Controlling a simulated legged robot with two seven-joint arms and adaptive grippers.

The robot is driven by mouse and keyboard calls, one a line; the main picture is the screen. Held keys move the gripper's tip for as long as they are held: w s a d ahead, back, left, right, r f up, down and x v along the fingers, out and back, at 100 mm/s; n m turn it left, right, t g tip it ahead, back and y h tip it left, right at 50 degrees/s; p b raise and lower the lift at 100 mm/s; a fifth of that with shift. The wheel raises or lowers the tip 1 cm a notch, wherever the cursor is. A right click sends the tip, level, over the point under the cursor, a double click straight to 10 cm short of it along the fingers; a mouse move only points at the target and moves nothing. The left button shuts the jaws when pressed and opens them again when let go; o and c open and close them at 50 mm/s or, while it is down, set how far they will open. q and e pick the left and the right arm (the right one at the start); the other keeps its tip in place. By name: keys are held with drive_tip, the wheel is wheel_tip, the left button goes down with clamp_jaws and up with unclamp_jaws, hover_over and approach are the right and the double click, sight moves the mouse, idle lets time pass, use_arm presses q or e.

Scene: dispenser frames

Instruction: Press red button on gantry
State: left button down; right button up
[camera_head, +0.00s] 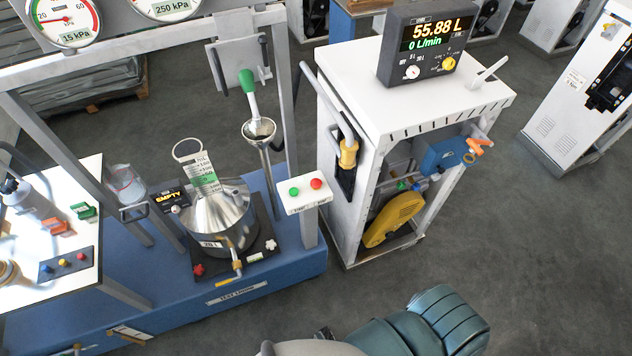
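The red button (316,184) sits on the right half of a small white box (305,199). A green button (294,191) is to its left on the same box. The box tops a short grey post at the right end of the blue base, beside the grey gantry frame (292,95). Nothing covers or touches the red button. A teal and grey part of my arm shows at the bottom edge, right of centre, well below the box. I cannot make out either gripper in this view.
A metal can (232,215) with a funnel stands on the blue base (275,292), left of the box. A white dispenser cabinet (345,70) with a display (432,40) stands close on the right. A side table (85,190) is at left. Open floor lies in front.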

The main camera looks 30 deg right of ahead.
clamp_jaws()
drive_tip(key=shift+d, duration=0.15)
idle(0.9)
